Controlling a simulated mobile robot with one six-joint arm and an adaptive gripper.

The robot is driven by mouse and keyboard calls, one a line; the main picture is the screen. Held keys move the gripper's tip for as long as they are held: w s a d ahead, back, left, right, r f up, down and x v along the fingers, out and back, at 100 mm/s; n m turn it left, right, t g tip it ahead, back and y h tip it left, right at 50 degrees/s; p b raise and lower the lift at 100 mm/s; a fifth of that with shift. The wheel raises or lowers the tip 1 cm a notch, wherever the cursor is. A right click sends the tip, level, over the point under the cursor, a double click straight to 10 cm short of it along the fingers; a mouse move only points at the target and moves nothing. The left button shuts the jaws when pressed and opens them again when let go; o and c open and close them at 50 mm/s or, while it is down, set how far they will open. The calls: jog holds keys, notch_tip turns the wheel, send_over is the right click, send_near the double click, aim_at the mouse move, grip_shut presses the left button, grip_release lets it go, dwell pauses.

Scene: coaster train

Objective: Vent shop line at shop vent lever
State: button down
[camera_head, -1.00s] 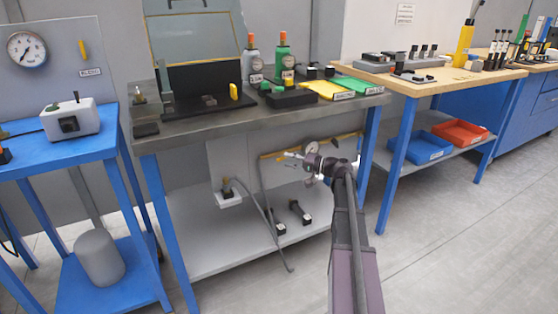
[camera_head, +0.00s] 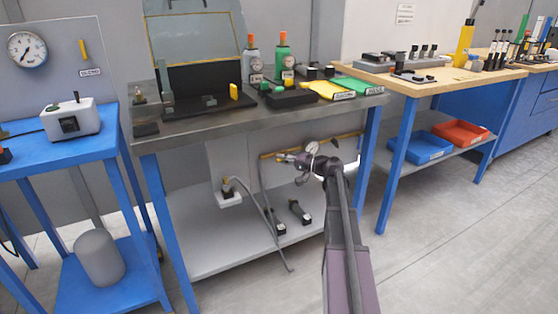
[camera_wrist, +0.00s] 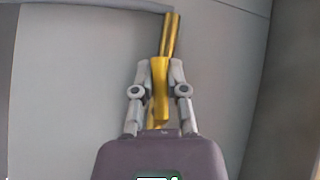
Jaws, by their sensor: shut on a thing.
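In the wrist view a yellow lever (camera_wrist: 170,35) runs up between the two grey fingers of my gripper (camera_wrist: 160,70). The fingers are closed on it from both sides, and its lower part shows between them. In the head view my gripper (camera_head: 284,158) is under the middle bench, in front of the back panel, by a thin yellow pipe (camera_head: 345,137). A small round gauge (camera_head: 312,147) sits just above my wrist. The lever itself is too small to make out in the head view.
The grey bench top (camera_head: 190,125) is above my arm. Its lower shelf (camera_head: 220,253) holds black fittings (camera_head: 299,211) and a white box with a hanging grey hose (camera_head: 262,215). A blue bench leg (camera_head: 369,145) stands right of my wrist. The floor at right is clear.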

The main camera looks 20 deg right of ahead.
jog(key=shift+a, duration=0.5)
jog(key=shift+d, duration=0.55)
jog(key=shift+d+n+h+p, duration=0.1)
jog(key=shift+n+h+p, duration=0.2)
jog(key=shift+p, duration=0.3)
jog(key=n+h+p, duration=0.1)
jog(key=g+p, duration=0.1)
jog(key=shift+d+f+n+g+h+p, duration=0.15)
jog(key=shift+f+n+g+h+p, duration=0.15)
jog(key=shift+n+h, duration=0.1)
jog(key=n+h+p, duration=0.1)
jog(key=f+n+g+h+p, duration=0.1)
jog(key=h+p, duration=0.1)
jog(key=shift+d, duration=0.35)
jog(key=h, duration=0.1)
jog(key=n+p, duration=0.1)
jog(key=n+h+p, duration=0.1)
jog(key=shift+d+f+g+h, duration=0.25)
jog(key=shift+d+g+h, duration=0.05)
jog(key=shift+d, duration=0.1)
jog(key=shift+w+d+f+n+h+p, duration=0.1)
jog(key=shift+d+n+h+p, duration=0.25)
jog(key=shift+h, duration=0.35)
jog(key=shift+d+f+n+h+p, duration=0.15)
jog(key=shift+n+h+p, duration=0.2)
jog(key=shift+n+h, duration=0.3)
